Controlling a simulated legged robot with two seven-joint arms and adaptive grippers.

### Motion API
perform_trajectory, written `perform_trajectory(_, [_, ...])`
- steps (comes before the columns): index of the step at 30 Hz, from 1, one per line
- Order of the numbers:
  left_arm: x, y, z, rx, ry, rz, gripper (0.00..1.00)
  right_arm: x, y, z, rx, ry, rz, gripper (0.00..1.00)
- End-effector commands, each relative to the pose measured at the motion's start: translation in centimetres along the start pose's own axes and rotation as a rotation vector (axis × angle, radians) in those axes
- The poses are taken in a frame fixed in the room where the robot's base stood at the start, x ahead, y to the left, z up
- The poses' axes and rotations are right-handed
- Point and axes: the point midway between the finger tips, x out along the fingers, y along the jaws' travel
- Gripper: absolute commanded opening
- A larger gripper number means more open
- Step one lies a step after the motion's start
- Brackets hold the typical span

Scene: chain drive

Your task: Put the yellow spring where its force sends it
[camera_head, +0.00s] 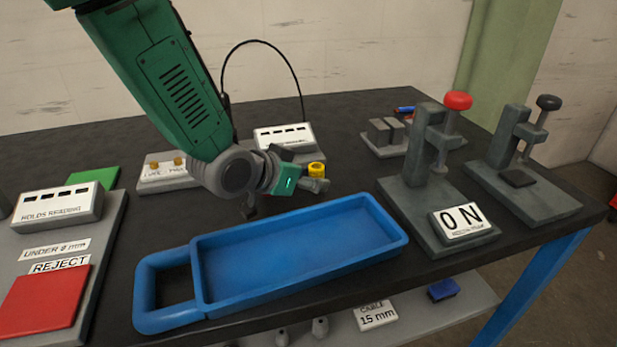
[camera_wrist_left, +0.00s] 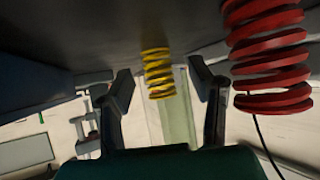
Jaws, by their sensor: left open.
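The yellow spring (camera_head: 316,169) stands upright just beyond my left gripper (camera_head: 312,186) in the head view; its lower part is hidden by the gripper. In the left wrist view the yellow spring (camera_wrist_left: 157,72) shows between the two spread fingers of my left gripper (camera_wrist_left: 162,80), with a gap on each side. The gripper is open and holds nothing. A larger red spring (camera_wrist_left: 268,57) is to the right of the fingers in the wrist view; I cannot make it out in the head view. My right gripper is not in view.
A blue tray (camera_head: 400,225) lies in front of the gripper. A "HOLDS READING" display (camera_head: 55,205) and a red REJECT pad (camera_head: 45,300) are left.

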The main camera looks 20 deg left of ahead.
Motion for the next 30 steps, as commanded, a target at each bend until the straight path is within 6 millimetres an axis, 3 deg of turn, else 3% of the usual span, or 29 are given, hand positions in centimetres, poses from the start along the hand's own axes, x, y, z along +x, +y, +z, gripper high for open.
perform_trajectory(9, [-7.1,-0.4,-0.1,-0.006,0.005,0.001,0.48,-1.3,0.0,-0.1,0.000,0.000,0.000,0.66])
perform_trajectory(15, [-9.9,-0.3,-0.1,-0.004,0.003,0.001,0.48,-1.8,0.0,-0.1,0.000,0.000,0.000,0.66])
perform_trajectory(30, [-10.8,-0.2,0.0,-0.002,0.002,0.001,0.48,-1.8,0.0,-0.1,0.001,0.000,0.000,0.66])
